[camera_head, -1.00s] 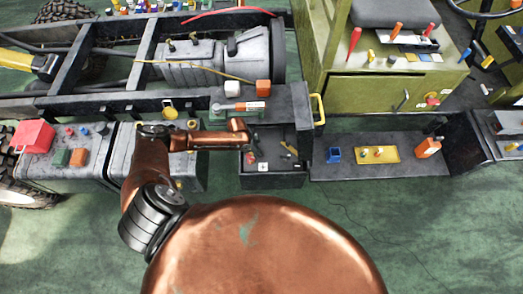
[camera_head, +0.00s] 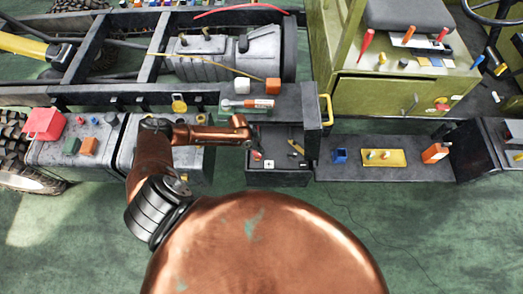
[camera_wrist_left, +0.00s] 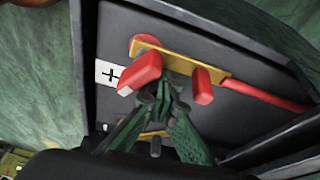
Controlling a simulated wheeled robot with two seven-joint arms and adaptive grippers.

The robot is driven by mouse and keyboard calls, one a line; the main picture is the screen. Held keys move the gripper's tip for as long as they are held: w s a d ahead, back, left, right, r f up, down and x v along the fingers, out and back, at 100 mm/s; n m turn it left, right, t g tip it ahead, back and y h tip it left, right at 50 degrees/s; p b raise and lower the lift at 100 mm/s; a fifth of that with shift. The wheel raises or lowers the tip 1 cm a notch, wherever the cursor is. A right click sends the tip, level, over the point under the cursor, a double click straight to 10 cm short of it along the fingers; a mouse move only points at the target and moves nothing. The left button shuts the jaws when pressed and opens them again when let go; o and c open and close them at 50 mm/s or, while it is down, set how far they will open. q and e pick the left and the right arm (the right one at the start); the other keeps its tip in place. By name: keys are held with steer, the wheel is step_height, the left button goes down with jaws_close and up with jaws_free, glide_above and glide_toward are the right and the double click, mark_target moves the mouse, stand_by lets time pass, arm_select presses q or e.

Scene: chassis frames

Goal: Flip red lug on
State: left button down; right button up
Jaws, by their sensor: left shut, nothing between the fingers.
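The red lug piece (camera_wrist_left: 142,72) is a red block at the left end of a brass bar (camera_wrist_left: 182,59) in the left wrist view. A second, smaller red block (camera_wrist_left: 203,86) stands on the bar to its right, and a red cable (camera_wrist_left: 268,96) runs off right. A white plus label (camera_wrist_left: 110,73) lies to the left. My left gripper (camera_wrist_left: 172,88) is shut and empty, its tips just below the bar, between the two red blocks; contact cannot be told. In the head view, a small red part (camera_head: 256,155) shows in the open dark box beneath my left wrist.
The dark box (camera_head: 279,180) has raised walls around the lug. A dark step (camera_head: 400,170) to its right holds a blue box (camera_head: 339,155), a yellow tray (camera_head: 366,163) and an orange item (camera_head: 435,152). A green cab (camera_head: 368,96) stands behind.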

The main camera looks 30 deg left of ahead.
mark_target(270, 154)
arm_select(q)
steer(key=shift+w+d+f+p, duration=0.1)
steer(key=shift+w+d, duration=0.15)
steer(key=shift+d, duration=0.25)
steer(key=shift+w+d+r+p, duration=0.15)
steer(key=shift+w+d, duration=0.15)
steer(key=shift+d, duration=0.2)
steer(key=shift+w+d+f+p, duration=0.15)
steer(key=shift+w+d, duration=0.1)
steer(key=shift+d, duration=0.25)
steer(key=v, duration=1)
steer(key=shift+w+p, duration=0.4)
steer(key=shift+d, duration=0.2)
